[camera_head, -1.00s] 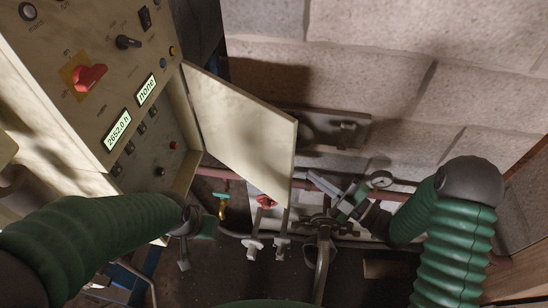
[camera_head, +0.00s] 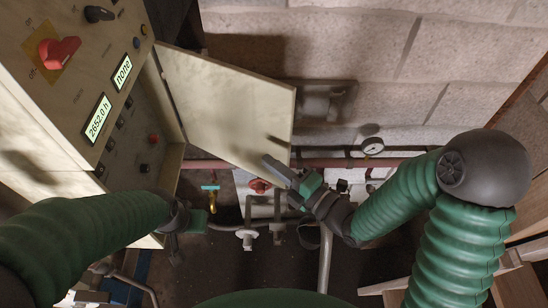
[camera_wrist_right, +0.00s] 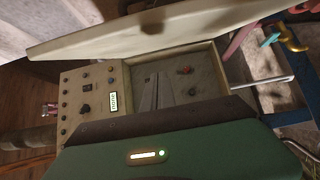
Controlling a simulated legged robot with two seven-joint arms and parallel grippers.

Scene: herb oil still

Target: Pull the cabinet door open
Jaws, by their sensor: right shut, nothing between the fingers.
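The cream cabinet door (camera_head: 225,105) stands open, swung out to the right from the cabinet (camera_head: 130,150). Its broad face is toward me in the head view. In the right wrist view the door (camera_wrist_right: 160,30) crosses the top, with the cabinet's open recess (camera_wrist_right: 190,80) below it. My right gripper (camera_head: 272,168) is shut and empty. It overlaps the door's lower outer corner in the head view; whether it touches is unclear. Its fingers (camera_wrist_right: 162,90) point toward the recess in the right wrist view. My left gripper (camera_head: 176,245) hangs below the cabinet; its jaws are unclear.
A control panel with a red knob (camera_head: 59,52) and lit displays is at upper left. Pipes, a red valve handle (camera_head: 259,186), a yellow tap (camera_head: 211,188) and a gauge (camera_head: 372,146) lie below and beyond the door. A block wall (camera_head: 430,60) stands behind. Wooden furniture (camera_head: 520,270) is at lower right.

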